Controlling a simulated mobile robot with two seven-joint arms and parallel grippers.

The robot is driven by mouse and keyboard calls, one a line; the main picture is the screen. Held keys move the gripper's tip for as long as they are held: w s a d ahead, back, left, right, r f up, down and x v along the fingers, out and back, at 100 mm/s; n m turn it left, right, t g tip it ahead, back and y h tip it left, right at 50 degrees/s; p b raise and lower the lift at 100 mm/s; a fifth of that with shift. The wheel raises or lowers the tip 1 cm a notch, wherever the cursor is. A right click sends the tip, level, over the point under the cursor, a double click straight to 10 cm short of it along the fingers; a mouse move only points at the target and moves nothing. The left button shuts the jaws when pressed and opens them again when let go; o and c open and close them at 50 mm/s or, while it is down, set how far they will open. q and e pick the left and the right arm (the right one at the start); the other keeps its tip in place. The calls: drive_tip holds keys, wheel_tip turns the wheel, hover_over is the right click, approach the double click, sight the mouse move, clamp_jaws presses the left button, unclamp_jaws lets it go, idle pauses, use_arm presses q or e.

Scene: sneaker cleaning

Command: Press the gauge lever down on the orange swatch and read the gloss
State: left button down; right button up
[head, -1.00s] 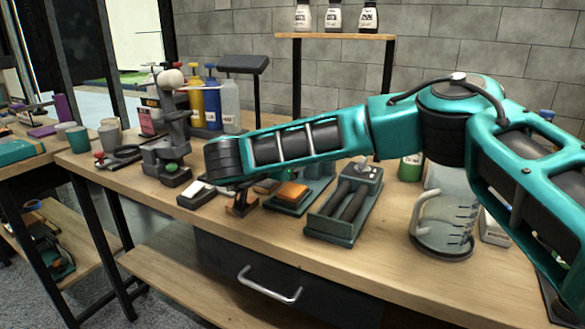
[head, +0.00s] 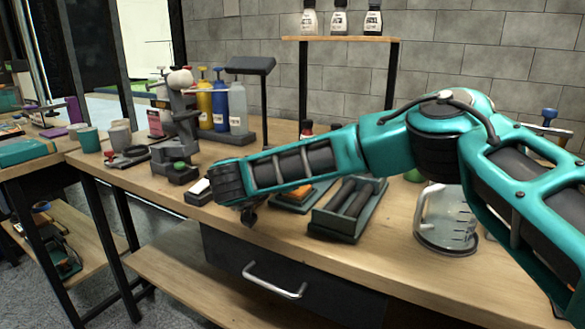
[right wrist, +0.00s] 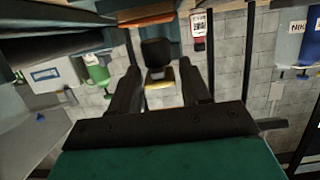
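The orange swatch (head: 297,196) lies in a teal tray (head: 311,205) on the bench, partly hidden behind my right forearm. A grey stand (head: 182,125) with a white ball on its lever (head: 180,78) and a green pad (head: 178,166) at its foot stands to the left. It looks like the gauge. My left gripper is not in view.
A dark block with a white top (head: 198,192) sits close left of my right wrist. A tray with dark rollers (head: 347,205) and a clear jug (head: 445,220) stand to the right. Bottles (head: 220,105) stand behind. Bare bench lies between rollers and jug.

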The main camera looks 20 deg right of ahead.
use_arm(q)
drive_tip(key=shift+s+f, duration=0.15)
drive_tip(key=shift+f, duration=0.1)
use_arm(e)
drive_tip(key=shift+o, duration=1)
use_arm(q)
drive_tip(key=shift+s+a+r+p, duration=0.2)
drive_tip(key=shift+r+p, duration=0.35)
drive_tip(key=shift+p, duration=0.4)
use_arm(e)
drive_tip(key=v, duration=1.3)
